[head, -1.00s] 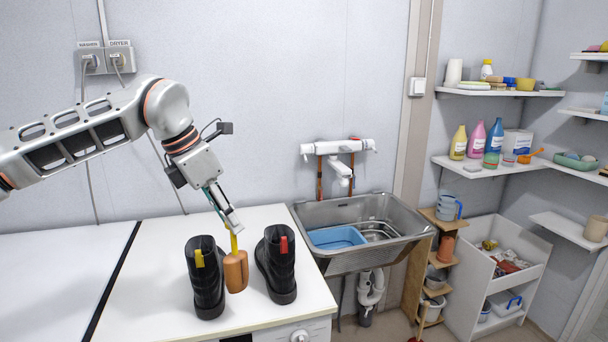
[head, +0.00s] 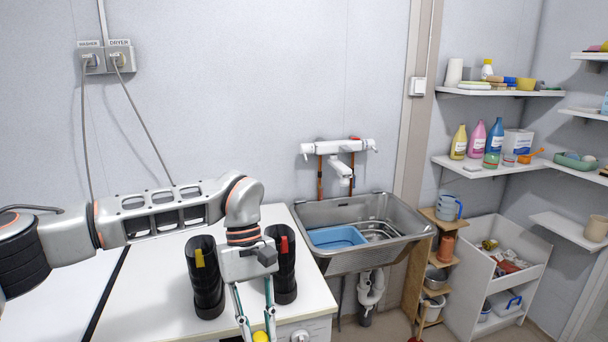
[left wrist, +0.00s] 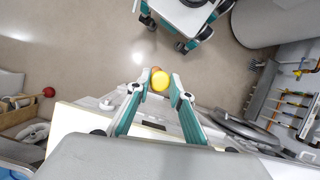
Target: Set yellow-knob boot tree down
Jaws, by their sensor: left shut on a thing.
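My left gripper (head: 256,337) points down past the front edge of the white worktop (head: 150,300), at the bottom of the head view. It is shut on the yellow-knob boot tree (head: 260,336). The yellow knob also shows between the fingertips in the left wrist view (left wrist: 160,80), with a bit of orange-brown body behind it; the rest is hidden or out of frame. A black boot with a yellow tab (head: 206,288) stands upright on the worktop left of the gripper. A black boot with a red tab (head: 286,280) stands to its right, partly covered by my wrist.
A metal sink (head: 408,222) with a blue basin (head: 337,237) stands right of the worktop. A small wooden shelf rack (head: 438,225) and a white bin unit (head: 515,255) stand farther right. The worktop left of the boots is largely clear. Below the gripper is open floor (left wrist: 90,55).

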